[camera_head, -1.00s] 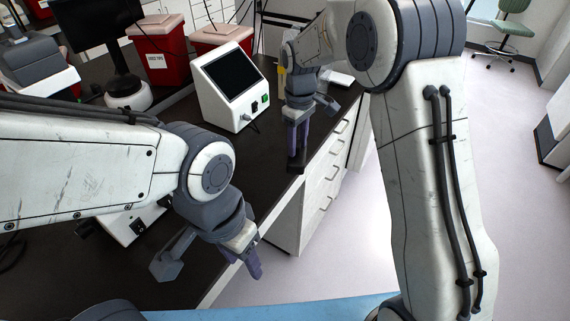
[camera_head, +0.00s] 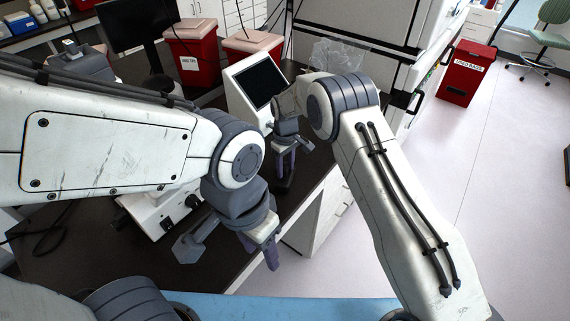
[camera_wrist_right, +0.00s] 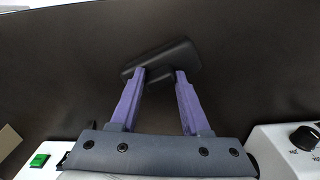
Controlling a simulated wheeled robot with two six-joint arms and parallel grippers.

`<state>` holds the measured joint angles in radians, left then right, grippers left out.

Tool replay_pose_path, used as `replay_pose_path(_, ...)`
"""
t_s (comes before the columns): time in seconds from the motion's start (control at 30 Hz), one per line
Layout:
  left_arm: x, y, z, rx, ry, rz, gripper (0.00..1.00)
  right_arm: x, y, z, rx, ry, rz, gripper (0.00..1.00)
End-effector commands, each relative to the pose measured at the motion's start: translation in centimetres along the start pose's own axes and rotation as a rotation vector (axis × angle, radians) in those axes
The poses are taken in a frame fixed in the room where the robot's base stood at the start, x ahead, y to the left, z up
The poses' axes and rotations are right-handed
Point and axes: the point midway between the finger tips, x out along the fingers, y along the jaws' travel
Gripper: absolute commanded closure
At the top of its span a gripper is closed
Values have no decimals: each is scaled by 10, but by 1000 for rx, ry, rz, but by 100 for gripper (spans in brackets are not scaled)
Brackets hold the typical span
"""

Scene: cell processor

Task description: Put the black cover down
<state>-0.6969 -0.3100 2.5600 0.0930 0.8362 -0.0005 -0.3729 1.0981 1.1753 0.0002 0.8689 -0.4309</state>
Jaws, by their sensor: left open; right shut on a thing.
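The black cover (camera_wrist_right: 181,58) shows in the right wrist view between the tips of my right gripper (camera_wrist_right: 160,76). The purple fingers are shut on its narrow raised part. The cover is over the dark bench top, and I cannot tell whether it touches it. In the head view the right gripper (camera_head: 286,165) is by the bench's front edge, with the dark cover (camera_head: 284,186) at its fingertips. My left gripper (camera_head: 272,255) is open and empty, low in front of the bench edge.
The bench top (camera_wrist_right: 60,60) around the cover is bare. A white device with a dark screen (camera_head: 257,87) stands behind the right gripper. Another white device (camera_head: 150,218) is under my left arm. Red bins (camera_head: 195,62) stand at the back. White drawers (camera_head: 318,222) are below the bench.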

Motion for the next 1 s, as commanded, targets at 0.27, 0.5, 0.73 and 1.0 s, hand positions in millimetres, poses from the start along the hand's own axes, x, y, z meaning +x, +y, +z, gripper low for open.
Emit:
replay_pose_path(0.27,-3,0,0,1,0,0,50,6,0,-1,-1,2,1,100)
replay_pose_path(0.5,-1,0,0,0,0,0,50,9,0,-1,-2,1,1,31)
replay_pose_path(0.73,-1,0,0,0,0,0,50,9,0,0,-2,1,0,24)
replay_pose_path(1.0,4,0,0,0,0,0,50,-3,0,-2,-1,5,2,24)
